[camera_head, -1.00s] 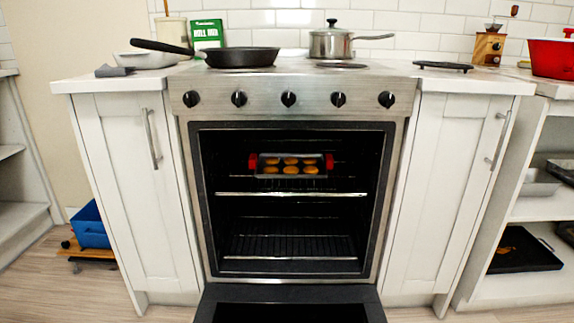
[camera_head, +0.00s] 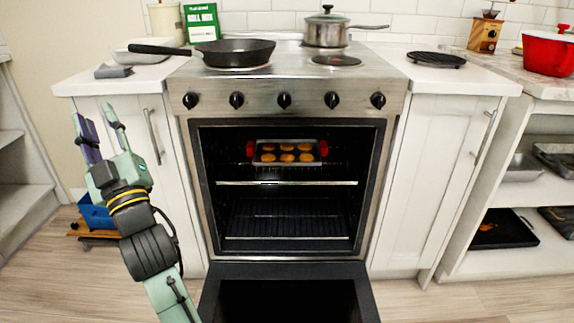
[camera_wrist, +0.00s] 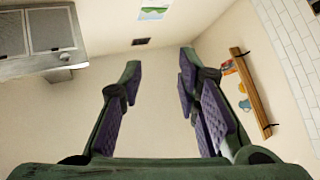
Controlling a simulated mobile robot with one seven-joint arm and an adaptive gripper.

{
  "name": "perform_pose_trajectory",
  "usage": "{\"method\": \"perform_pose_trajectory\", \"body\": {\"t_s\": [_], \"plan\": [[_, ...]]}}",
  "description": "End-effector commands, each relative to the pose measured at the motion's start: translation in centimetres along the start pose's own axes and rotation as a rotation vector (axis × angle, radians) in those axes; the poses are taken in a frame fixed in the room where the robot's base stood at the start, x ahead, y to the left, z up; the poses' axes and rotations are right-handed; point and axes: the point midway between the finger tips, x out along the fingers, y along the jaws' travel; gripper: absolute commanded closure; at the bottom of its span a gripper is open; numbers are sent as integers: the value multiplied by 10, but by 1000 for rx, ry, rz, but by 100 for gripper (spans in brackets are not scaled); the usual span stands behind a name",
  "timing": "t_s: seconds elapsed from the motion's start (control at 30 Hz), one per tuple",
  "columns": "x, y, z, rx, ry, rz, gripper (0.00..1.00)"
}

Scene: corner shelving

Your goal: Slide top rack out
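The oven (camera_head: 200,200) stands open in the middle of the head view, its door (camera_head: 215,295) folded down. The top rack (camera_head: 330,183) is inside, its bright front bar across the opening. A tray (camera_head: 287,163) with red handles and several golden rounds sits at the top rack's level. A lower rack (camera_head: 290,237) sits below. My gripper (camera_head: 97,122) is raised at the left, in front of the left cabinet, apart from the oven and pointing up. In the wrist view its fingers (camera_wrist: 158,85) are wide apart with nothing between them.
A frying pan (camera_head: 235,52) and a pot (camera_head: 327,30) stand on the stove top. White cabinets (camera_head: 435,180) flank the oven. The floor at the front right is clear.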

Motion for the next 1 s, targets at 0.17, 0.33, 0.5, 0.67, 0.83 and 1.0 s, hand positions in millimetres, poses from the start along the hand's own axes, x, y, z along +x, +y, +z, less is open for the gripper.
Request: {"method": "perform_pose_trajectory", "body": {"t_s": [0.17, 0.33, 0.5, 0.67, 0.83, 1.0], "plan": [[-9, 99, 133, -261, -347, 63, 70], [-78, 177, 253, -546, -650, 47, 70], [-161, 207, 337, -857, -831, -61, 70], [-216, 216, 377, -1099, -903, -165, 70], [-243, 220, 394, -1215, -933, -221, 70], [-237, 225, 405, -1230, -935, -223, 70]]}}
